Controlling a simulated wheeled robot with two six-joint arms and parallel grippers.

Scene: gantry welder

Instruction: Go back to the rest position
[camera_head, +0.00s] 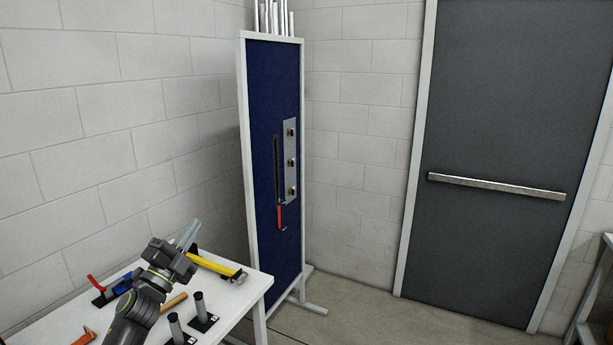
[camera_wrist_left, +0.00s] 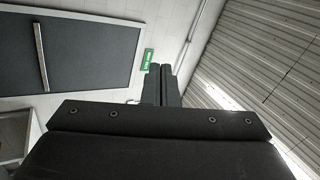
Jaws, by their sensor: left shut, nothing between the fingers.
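My left gripper (camera_head: 188,234) is above the white table (camera_head: 258,285) at the lower left of the head view, its fingers pointing up and to the right. Its fingers are together with nothing between them. In the left wrist view the shut fingers (camera_wrist_left: 161,84) stand side by side against the wall and ceiling. My right gripper is in neither view.
The table holds a yellow-handled hammer (camera_head: 213,266), a red-handled tool (camera_head: 96,284) and black posts (camera_head: 200,307). A blue panel (camera_head: 262,90) with a red-handled tool (camera_head: 279,216) stands behind. A grey door (camera_head: 500,130) is at right; floor between is clear.

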